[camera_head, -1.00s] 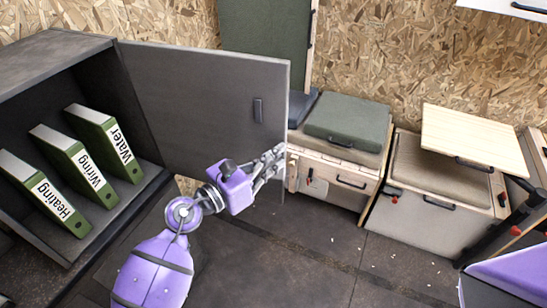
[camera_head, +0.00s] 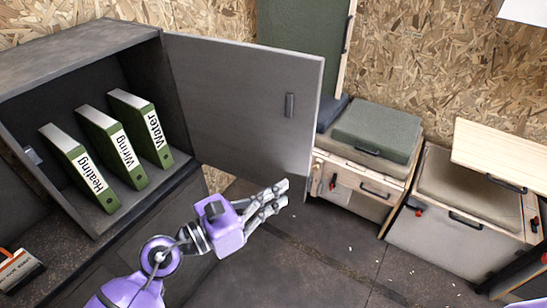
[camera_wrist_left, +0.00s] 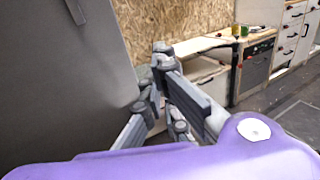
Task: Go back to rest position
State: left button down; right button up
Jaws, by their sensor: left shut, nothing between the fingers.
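My left gripper (camera_head: 281,190) is shut and empty, in front of the lower edge of the open grey cabinet door (camera_head: 235,85). In the left wrist view its fingers (camera_wrist_left: 160,55) are together with nothing between them, and the grey door (camera_wrist_left: 60,90) fills the left side. A gap between gripper and door seems to show in the head view, but I cannot tell its depth. My right gripper is in neither current view.
Green binders labelled Heating (camera_head: 82,170), Wiring (camera_head: 115,148) and Water (camera_head: 143,130) stand in the open cabinet. Wooden boxes with a green cushion (camera_head: 377,131) and a light wooden table top (camera_head: 500,155) stand to the right. The dark floor (camera_head: 330,250) between is clear apart from small pale bits.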

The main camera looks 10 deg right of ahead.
pick_arm(q)
jog(key=w+a+r+n+t+y, duration=0.2)
jog(key=w+a+r+n+t, duration=0.35)
jog(key=n, duration=1.05)
jog(key=s+a+f+n+t+y+p, duration=0.2)
jog(key=a+f+n+t+y, duration=0.2)
jog(key=a+f+n+y, duration=1.15)
jog(key=s+a+f+n+g+h+p, duration=0.25)
jog(key=s+f+n+g, duration=0.25)
jog(key=s+f+n, duration=0.75)
pick_arm(e)
jog(key=r, duration=0.3)
jog(key=w+a+r, duration=0.1)
jog(key=shift+r, duration=0.15)
jog(key=shift+s+d, duration=0.1)
jog(key=shift+s, duration=0.05)
jog(key=shift+c, duration=1)
pick_arm(q)
jog(key=s+a+f+n+g, duration=0.1)
jog(key=s+f+n, duration=0.1)
jog(key=s, duration=0.6)
jog(key=s+a+f+n+g+y, duration=0.1)
jog(key=s+f, duration=0.3)
jog(key=s, duration=0.4)
jog(key=shift+s+a+f+n+g, duration=0.15)
jog(key=shift+s+a+n+g, duration=0.3)
jog(key=shift+n+g, duration=0.35)
pick_arm(e)
jog(key=shift+s, duration=0.15)
